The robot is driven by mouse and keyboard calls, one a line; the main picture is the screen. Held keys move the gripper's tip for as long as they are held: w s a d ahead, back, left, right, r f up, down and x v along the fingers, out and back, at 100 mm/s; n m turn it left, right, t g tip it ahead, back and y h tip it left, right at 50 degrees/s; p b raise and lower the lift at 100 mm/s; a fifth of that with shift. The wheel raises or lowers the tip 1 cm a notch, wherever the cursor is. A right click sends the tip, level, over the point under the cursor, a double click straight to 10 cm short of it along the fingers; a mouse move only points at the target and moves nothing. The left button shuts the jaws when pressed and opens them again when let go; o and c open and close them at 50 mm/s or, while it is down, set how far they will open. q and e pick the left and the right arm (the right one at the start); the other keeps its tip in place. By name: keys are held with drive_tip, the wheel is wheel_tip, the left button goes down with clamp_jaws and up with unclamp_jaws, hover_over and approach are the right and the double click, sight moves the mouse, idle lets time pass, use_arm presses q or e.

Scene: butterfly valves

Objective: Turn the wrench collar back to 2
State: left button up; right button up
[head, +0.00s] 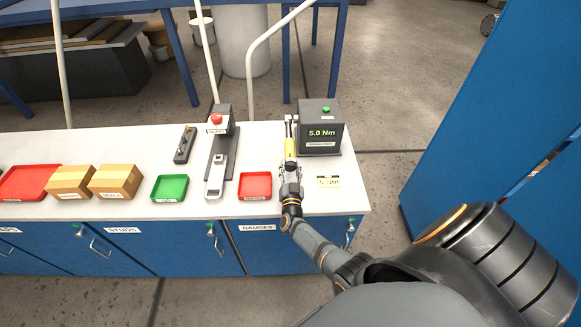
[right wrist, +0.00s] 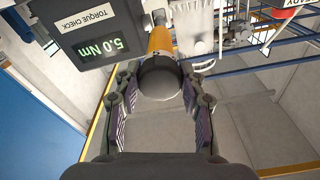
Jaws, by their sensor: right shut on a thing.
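The torque wrench (head: 290,146) has a yellow grip and a grey head. It stands out from the left side of the dark torque check box (head: 319,130), whose green display reads 5.0 Nm. My right gripper (head: 290,168) is shut on the near end of the wrench. In the right wrist view, the fingers (right wrist: 159,88) stand either side of the wrench's black round end (right wrist: 160,77), with the yellow part (right wrist: 160,42) beyond it. The collar's scale marks are too small to read. My left gripper is not in view.
A blue cabinet (head: 492,110) stands at the right.

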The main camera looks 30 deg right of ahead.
drive_tip(key=shift+f+n, duration=0.15)
drive_tip(key=shift+n, duration=0.25)
drive_tip(key=o, duration=1.2)
drive_tip(key=shift+c, duration=0.2)
drive_tip(key=v, duration=1.2)
